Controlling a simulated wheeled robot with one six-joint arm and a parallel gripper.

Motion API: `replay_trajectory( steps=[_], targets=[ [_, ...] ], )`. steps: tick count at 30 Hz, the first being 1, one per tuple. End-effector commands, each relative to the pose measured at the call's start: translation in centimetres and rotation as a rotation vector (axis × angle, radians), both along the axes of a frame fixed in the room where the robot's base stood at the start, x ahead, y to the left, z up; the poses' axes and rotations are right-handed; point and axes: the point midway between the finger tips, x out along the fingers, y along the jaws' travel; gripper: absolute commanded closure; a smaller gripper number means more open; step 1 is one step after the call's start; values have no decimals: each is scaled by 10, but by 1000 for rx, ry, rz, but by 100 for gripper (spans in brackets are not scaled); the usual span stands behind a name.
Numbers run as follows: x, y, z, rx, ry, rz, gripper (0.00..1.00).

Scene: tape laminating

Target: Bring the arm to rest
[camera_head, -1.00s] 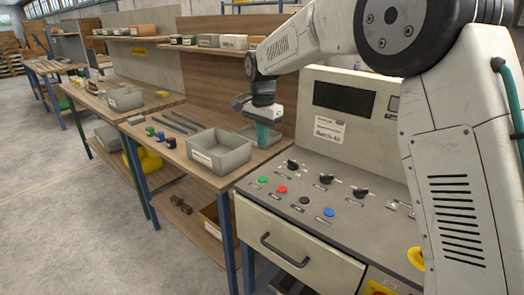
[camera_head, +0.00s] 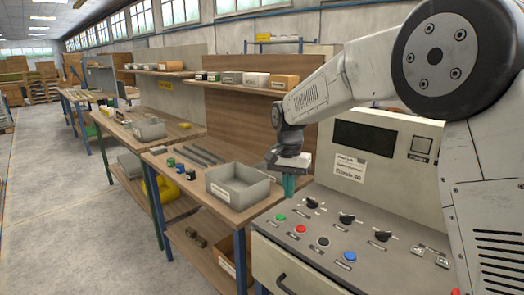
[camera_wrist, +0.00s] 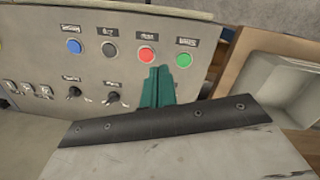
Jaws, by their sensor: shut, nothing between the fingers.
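My gripper (camera_head: 289,187) hangs from the arm, with its teal fingers pointing down, in front of the machine's upright panel and above the far left end of its control panel (camera_head: 330,236). In the wrist view my gripper's teal fingers (camera_wrist: 158,86) are together with nothing between them. They appear over the panel near the red button (camera_wrist: 147,54) and the green button (camera_wrist: 184,60). Whether the fingertips touch the panel cannot be told.
A grey bin (camera_head: 238,185) stands on the workbench left of my gripper. The control panel carries knobs and a blue button (camera_head: 349,256). A dark display (camera_head: 365,138) stands behind. A shelf with small boxes (camera_head: 255,80) is above the bench. The floor (camera_head: 90,220) at left is clear.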

Motion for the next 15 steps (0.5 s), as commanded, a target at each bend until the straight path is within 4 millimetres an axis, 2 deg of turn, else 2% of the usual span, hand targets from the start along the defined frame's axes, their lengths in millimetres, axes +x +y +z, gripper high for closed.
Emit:
replay_trajectory(
  steps=[1, 8, 15],
  targets=[
    [-18, -10, 8, 3, 8, 50, 100],
    [-93, -54, 30, 19, 38, 241, 100],
    [-183, -100, 52, 41, 37, 396, 100]
  ],
)
